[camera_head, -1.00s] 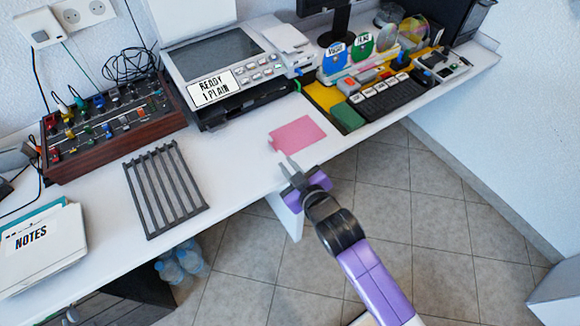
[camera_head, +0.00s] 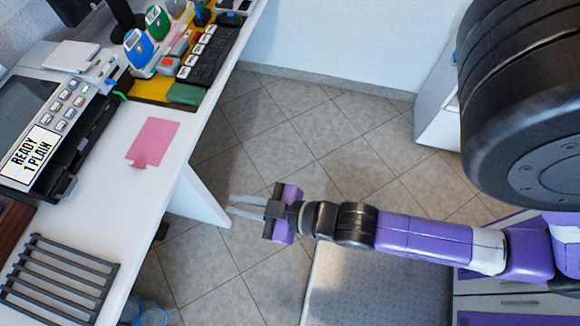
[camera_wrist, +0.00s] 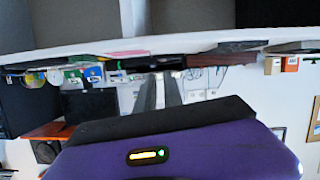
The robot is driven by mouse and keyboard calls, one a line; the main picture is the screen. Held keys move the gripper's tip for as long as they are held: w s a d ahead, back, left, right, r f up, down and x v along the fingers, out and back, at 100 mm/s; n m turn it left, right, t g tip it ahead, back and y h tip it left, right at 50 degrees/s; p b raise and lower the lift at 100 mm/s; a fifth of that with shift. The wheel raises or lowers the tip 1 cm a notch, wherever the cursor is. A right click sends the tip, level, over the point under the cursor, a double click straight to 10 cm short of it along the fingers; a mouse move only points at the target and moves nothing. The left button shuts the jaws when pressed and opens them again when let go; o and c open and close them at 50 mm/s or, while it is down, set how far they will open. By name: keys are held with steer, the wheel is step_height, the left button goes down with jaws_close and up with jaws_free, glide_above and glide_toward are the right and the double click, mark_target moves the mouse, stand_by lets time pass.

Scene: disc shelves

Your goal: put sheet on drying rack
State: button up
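The pink sheet (camera_head: 153,141) lies flat on the white desk near its front edge, with a small tab at its lower side. The drying rack, a dark slatted frame (camera_head: 60,276), lies on the desk at lower left, partly cut off by the picture edge. No sheet shows on it. My gripper (camera_head: 230,206) is off the desk, over the floor to the right of the sheet. Its two grey fingers are apart with nothing between them. They also show apart in the wrist view (camera_wrist: 160,92), where a thin pink strip (camera_wrist: 128,53) shows along the desk edge.
A printer (camera_head: 40,130) labelled "READY 1 PLAIN" stands left of the sheet. A yellow tray (camera_head: 150,88) with coloured devices and a keyboard (camera_head: 208,54) is behind it. The desk's side panel (camera_head: 200,195) stands close to my gripper. Tiled floor is open beyond.

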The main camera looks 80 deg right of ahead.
steer(key=shift+o, duration=1.3)
steer(key=s+r+m, duration=0.1)
steer(key=s+r, duration=0.8)
steer(key=s, duration=0.2)
steer(key=shift+s+a+r+y, duration=0.2)
steer(key=shift+s+y, duration=0.1)
steer(key=shift+s, duration=0.05)
steer(key=shift+o, duration=0.9)
steer(key=shift+r, duration=0.15)
